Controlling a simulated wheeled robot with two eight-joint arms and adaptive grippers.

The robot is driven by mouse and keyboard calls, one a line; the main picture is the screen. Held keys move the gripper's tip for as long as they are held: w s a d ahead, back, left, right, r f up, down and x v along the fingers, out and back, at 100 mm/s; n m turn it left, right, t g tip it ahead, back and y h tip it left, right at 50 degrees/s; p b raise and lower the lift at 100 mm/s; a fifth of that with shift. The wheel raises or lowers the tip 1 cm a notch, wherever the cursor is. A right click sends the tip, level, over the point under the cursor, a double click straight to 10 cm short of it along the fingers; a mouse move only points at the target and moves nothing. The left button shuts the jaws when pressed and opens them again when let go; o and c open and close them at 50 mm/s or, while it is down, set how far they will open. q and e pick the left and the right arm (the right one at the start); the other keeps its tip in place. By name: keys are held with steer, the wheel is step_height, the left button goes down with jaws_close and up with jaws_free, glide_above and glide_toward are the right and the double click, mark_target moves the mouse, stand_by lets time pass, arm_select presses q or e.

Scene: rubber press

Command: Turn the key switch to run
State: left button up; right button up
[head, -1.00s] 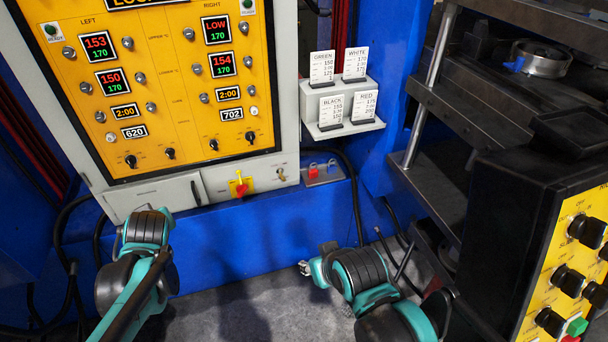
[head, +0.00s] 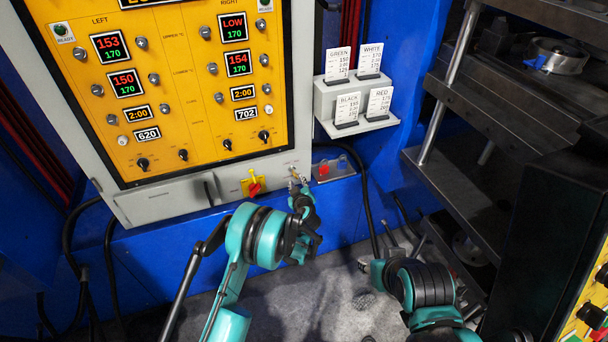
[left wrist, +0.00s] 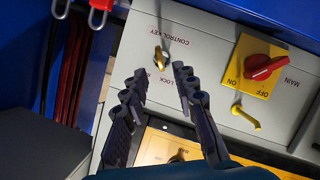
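The key switch shows in the left wrist view as a brass key (left wrist: 159,57) in a round lock on the grey panel, beneath inverted "CONTROL KEY" lettering and close to a "LOCK" label. In the head view the key switch (head: 294,173) sits at the lower right of the control cabinet. My left gripper (left wrist: 161,74) is open and empty, its two dark fingers pointing at the key with the key seen between and just beyond their tips; contact is not visible. It also shows in the head view (head: 303,195).
A red main switch (left wrist: 264,66) on a yellow plate is beside the key. The yellow cabinet face (head: 190,110) carries displays and knobs. A card holder (head: 352,105) stands right of it. Press plates are at far right.

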mark_target(295, 175)
arm_select(q)
steer(key=b+x, duration=0.2)
steer(key=x, duration=0.4)
steer(key=shift+w+a+f, duration=0.1)
steer(key=shift+w+f, duration=0.05)
steer(key=shift+f, duration=0.1)
steer(key=shift+w, duration=0.55)
jaws_close()
